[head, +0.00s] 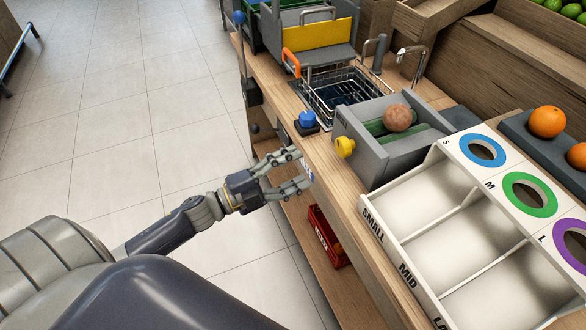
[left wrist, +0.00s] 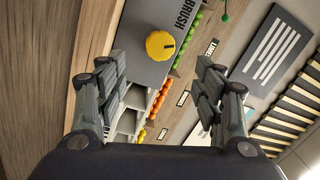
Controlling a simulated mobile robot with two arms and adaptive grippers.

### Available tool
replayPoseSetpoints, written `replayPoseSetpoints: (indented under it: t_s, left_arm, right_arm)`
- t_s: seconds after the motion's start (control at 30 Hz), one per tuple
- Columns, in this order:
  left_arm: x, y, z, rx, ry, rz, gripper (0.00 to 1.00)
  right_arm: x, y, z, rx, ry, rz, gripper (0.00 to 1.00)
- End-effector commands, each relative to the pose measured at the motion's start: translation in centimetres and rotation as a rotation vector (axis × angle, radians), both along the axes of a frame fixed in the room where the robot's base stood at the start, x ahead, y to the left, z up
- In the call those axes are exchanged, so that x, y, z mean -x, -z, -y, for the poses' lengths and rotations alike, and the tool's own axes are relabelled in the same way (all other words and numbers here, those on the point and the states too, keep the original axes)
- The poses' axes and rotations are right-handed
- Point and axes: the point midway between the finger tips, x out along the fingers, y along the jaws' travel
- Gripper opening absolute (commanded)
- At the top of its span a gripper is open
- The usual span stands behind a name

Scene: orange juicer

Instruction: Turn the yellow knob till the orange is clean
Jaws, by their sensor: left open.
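The yellow knob (head: 345,147) sticks out of the front of a grey box (head: 371,161) on the wooden counter. A brownish, dirty-looking orange (head: 397,118) rests on green rollers (head: 376,128) in that box. My left gripper (head: 304,169) is open and empty beside the counter's front edge, left of and below the knob, apart from it. In the left wrist view the knob (left wrist: 160,45) shows ahead, above and between the open fingers (left wrist: 160,92), with the word BRUSH beside it. My right gripper is not in view.
A white sorting tray (head: 372,215) with S, M and L holes stands right of the box. A blue button (head: 307,118), a sink with a wire basket (head: 345,88) and clean oranges (head: 547,122) are nearby. A red crate (head: 325,240) sits on the lower shelf. Floor at left is clear.

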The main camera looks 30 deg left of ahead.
Motion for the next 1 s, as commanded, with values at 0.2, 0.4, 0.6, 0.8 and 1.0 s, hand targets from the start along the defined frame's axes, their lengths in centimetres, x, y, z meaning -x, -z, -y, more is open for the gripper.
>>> replayPoseSetpoints:
  t_s: [0.2, 0.4, 0.6, 0.8, 1.0]
  left_arm:
    - [0.0, 0.0, 0.0, 0.003, 0.001, -0.001, 0.62]
    - [-0.3, -1.3, 0.7, 0.208, 0.057, -0.162, 0.62]
    - [-0.6, -1.9, 0.7, 0.623, 0.118, -0.525, 0.62]
    - [-0.7, -1.5, -0.2, 0.893, 0.112, -0.764, 0.62]
    - [-1.4, -1.2, 0.0, 0.952, 0.108, -0.808, 0.62]
  right_arm:
    - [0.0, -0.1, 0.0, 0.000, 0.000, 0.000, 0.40]
    - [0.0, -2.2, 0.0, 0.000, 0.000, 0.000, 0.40]
    - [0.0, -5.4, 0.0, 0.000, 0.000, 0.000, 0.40]
    - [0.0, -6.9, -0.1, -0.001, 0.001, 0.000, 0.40]
    - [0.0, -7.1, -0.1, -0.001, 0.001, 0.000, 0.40]
